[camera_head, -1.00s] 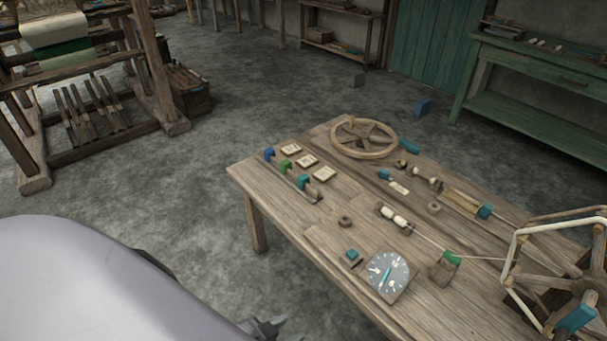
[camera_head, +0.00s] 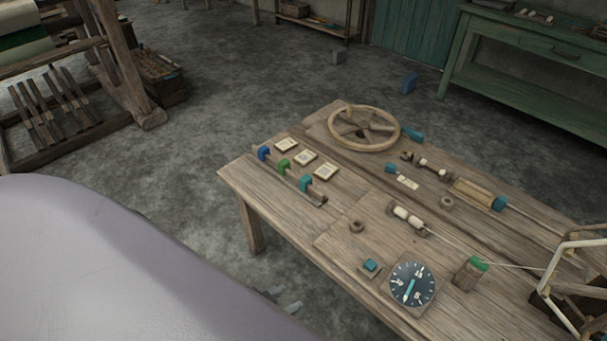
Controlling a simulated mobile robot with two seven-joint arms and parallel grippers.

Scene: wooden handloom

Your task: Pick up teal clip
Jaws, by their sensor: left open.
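The teal clip (camera_head: 305,183) sits on a dark rail at the left part of the wooden table, at the near right end of a row with a green clip (camera_head: 284,165) and a blue clip (camera_head: 264,153). My left gripper (camera_head: 284,299) shows only as grey fingertips at the bottom, past the edge of my large pale arm link. It is open, and appears in front of the table's near left side, well apart from the teal clip. My right gripper is not in view.
The wooden table (camera_head: 340,218) also holds a spoked wheel (camera_head: 364,128), a round dial (camera_head: 412,284), a small teal button block (camera_head: 370,266), bobbins and a winder frame (camera_head: 560,270) at right. Small pale cards (camera_head: 326,171) lie beside the clips. A loom stands at upper left.

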